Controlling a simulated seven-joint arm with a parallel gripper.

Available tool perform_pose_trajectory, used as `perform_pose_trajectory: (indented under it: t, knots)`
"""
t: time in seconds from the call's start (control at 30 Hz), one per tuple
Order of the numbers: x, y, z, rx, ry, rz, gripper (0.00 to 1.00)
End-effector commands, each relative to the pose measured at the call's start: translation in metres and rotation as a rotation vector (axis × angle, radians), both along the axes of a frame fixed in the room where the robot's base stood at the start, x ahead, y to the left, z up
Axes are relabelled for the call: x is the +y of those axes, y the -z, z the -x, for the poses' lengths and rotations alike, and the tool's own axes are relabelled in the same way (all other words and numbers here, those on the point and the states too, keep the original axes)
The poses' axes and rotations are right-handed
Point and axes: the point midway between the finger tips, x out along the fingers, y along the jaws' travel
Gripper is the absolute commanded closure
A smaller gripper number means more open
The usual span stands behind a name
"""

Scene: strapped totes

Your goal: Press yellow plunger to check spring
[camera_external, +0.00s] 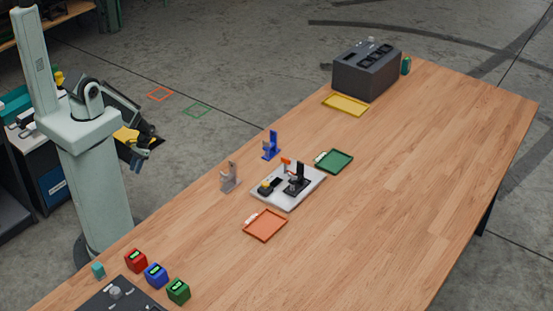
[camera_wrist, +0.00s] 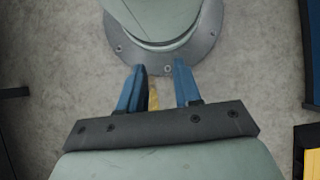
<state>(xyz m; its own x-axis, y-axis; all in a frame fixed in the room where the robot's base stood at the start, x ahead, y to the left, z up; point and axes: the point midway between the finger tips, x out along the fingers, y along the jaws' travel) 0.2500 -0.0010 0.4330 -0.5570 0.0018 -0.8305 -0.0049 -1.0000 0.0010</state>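A white board (camera_external: 309,185) lies on the wooden table with a small test fixture on it. The fixture has a black stand (camera_external: 298,182), an orange-topped part (camera_external: 286,161) and a dark block with a yellow top (camera_external: 265,187). I cannot tell which small part is the yellow plunger. My gripper (camera_external: 137,164) hangs beside my column, off the table and far left of the board. In the wrist view my gripper (camera_wrist: 159,85) has its two blue fingers apart. A yellow sliver shows between them; I cannot tell what it is. The fixture is not in the wrist view.
A blue bracket (camera_external: 270,147) and a grey bracket (camera_external: 229,178) stand left of the board. Green (camera_external: 336,161), orange (camera_external: 265,225) and yellow (camera_external: 345,104) trays lie around. A dark box (camera_external: 367,73) stands at the back. Red, blue and green cubes sit front left. The table's right side is clear.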

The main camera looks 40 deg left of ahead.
Motion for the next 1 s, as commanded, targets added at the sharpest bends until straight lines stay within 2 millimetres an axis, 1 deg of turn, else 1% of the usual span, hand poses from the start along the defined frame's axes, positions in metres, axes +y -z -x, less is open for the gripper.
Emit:
perform_pose_trajectory:
  t: [0.03,0.33,1.0]
  knots:
    - [0.0000,0.0000,0.0000,0.000,0.000,0.000,0.72]
    - [0.0000,0.0000,0.0000,0.000,0.000,0.000,1.00]
    - [0.0000,0.0000,0.0000,0.000,0.000,0.000,1.00]
